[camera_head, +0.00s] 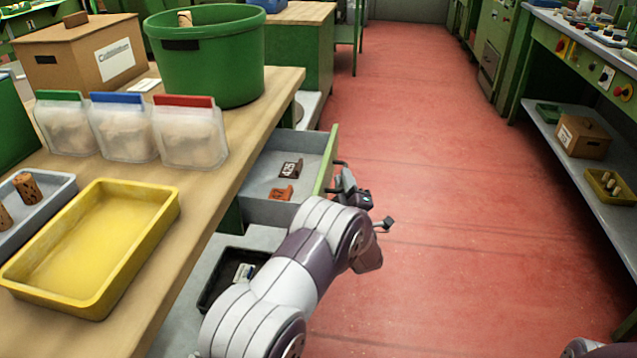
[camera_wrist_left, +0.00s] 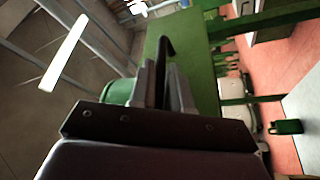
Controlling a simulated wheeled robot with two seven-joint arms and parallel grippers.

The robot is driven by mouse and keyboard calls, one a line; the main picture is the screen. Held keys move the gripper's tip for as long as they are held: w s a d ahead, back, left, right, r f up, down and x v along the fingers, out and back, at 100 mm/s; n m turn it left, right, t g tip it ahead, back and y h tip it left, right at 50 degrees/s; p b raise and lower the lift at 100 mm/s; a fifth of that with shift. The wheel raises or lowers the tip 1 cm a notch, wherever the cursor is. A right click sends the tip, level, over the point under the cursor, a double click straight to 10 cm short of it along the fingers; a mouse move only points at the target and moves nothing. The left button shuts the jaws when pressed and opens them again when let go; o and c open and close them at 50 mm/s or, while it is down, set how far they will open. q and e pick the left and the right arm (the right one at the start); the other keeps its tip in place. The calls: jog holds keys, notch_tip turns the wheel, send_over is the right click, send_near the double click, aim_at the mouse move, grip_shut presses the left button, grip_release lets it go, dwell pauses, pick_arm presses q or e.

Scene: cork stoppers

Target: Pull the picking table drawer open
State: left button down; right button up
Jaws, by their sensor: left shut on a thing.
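The picking table drawer (camera_head: 272,208) is grey inside with a green front and stands pulled out from under the wooden table top (camera_head: 230,150). A dark brown marked piece and an orange-brown marked piece (camera_head: 281,193) lie in it. My left gripper (camera_head: 340,172) is at the outer side of the drawer front, shut on its dark handle. In the left wrist view the handle (camera_wrist_left: 166,48) runs between the two fingers (camera_wrist_left: 160,85), with the green drawer front (camera_wrist_left: 190,60) behind. My left arm hides part of the drawer's near side. The right gripper is not seen.
On the table stand a yellow tray (camera_head: 165,208), a grey tray with corks, several bagged packs (camera_head: 190,135), a green tub (camera_head: 208,60) and a cardboard box (camera_head: 75,55). A black tray (camera_head: 213,285) lies on the shelf below. The red floor to the right is clear.

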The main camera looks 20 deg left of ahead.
pick_arm(q)
jog(key=shift+w+d+f+b, duration=0.1)
jog(key=shift+w+d+b, duration=0.15)
jog(key=shift+d, duration=0.95)
jog(key=shift+w+d+b, duration=0.15)
jog(key=shift+w+d, duration=0.15)
jog(key=shift+d, duration=0.9)
jog(key=c, duration=1.2)
grip_release()
jog(key=shift+o, duration=0.2)
jog(key=p+v, duration=0.3)
jog(key=v, duration=0.9)
jog(key=shift+s+d, duration=0.2)
jog(key=shift+s, duration=0.1)
